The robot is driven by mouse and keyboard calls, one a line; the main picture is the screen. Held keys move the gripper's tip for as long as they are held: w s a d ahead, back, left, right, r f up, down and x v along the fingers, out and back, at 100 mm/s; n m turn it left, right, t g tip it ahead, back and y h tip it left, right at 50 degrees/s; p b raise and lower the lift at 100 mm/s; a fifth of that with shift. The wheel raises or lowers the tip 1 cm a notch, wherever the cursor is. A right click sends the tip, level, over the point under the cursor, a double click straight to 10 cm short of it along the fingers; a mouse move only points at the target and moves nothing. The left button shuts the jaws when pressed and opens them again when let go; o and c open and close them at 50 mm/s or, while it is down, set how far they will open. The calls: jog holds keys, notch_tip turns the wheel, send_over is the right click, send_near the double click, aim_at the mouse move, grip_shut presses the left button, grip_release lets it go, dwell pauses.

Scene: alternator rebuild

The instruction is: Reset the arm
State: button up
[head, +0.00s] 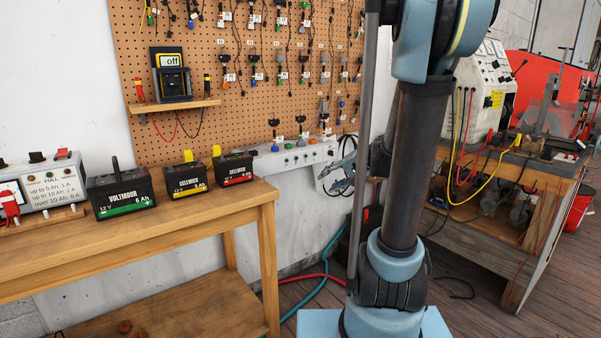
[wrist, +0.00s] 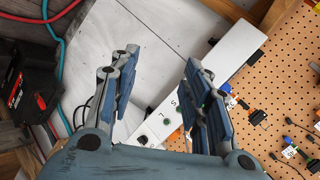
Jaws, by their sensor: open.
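My gripper (wrist: 157,92) is open in the wrist view, its two blue-padded fingers wide apart with nothing between them. Behind the gap are the white wall and a white socket strip (wrist: 234,60). In the head view, part of my gripper (head: 342,178) shows left of my arm's dark link, in front of the wall near the strip's right end. My arm stands upright across the right middle of the head view and hides part of the wall and bench behind it.
A wooden table (head: 240,207) at left holds a green-labelled battery (head: 120,193), two smaller batteries and a charger box (head: 45,187). A pegboard (head: 140,40) with hanging leads is behind. A cluttered bench (head: 545,170) stands at right. Hoses (head: 310,296) lie on the floor.

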jog(key=s+d+f+n+g+h, duration=0.1)
jog(key=s+d+f+h, duration=0.1)
jog(key=s, duration=0.7)
jog(key=s+d+f+n+g+h, duration=0.2)
jog(key=s+d+f+h, duration=0.1)
jog(key=s, duration=0.6)
jog(key=s+d+f+n+g+h, duration=0.1)
jog(key=s+d+f+h, duration=0.1)
jog(key=s, duration=0.7)
jog(key=shift+s+d+f+g+h, duration=0.35)
jog(key=shift+d+f+h, duration=0.1)
jog(key=shift+f, duration=0.45)
jog(key=shift+w+f, duration=0.2)
jog(key=shift+w, duration=0.25)
jog(key=shift+c, duration=0.3)
